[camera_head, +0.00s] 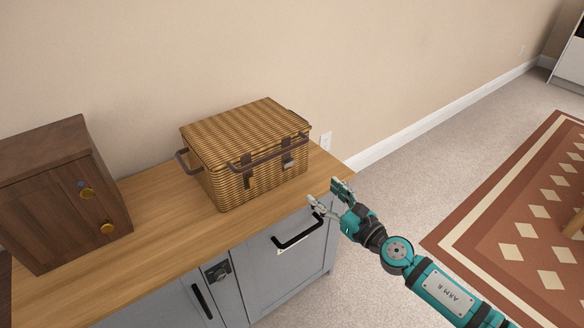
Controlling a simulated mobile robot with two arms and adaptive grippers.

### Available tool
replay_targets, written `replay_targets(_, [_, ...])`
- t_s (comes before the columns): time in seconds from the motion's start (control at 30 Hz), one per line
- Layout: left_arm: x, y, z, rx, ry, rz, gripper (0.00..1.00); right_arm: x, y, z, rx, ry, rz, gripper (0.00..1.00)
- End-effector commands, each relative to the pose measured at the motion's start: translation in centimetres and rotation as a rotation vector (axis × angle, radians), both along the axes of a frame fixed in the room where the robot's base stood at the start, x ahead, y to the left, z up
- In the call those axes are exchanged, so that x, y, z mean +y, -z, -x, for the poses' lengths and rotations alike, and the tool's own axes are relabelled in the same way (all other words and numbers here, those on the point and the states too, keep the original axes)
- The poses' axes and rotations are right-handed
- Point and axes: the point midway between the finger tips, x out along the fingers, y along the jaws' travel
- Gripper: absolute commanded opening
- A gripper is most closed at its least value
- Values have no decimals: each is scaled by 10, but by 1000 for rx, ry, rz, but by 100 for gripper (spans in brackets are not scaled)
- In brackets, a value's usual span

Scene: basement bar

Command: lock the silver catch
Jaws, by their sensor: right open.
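A wicker basket (222,137) with a closed lid stands on the wooden counter. A small silver-grey catch (287,162) sits on the right part of its front, under the brown handle (268,151). A darker brown catch (249,182) is to the left of it. Whether either catch is fastened is too small to tell. My right gripper (323,192) is open and empty, in front of the counter edge, to the right of and apart from the basket. My left gripper is not in view.
A wooden box (50,205) with brass knobs stands on the left of the counter (160,237). Below are grey cabinet fronts with a black handle (298,232) and a dark metal latch (217,272). The wall is close behind the basket.

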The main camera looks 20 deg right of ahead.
Motion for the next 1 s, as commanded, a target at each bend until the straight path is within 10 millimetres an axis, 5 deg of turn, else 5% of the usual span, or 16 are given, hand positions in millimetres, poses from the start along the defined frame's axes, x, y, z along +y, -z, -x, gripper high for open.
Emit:
replay_targets(0.2, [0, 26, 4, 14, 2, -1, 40, 18, -4, -48, -2, -1, -2, 62])
replay_targets(0.5, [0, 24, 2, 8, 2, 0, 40, 38, -1, -103, -1, -1, -4, 62])
replay_targets(1.0, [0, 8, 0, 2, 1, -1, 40, 46, 0, -126, 2, 0, -2, 62])
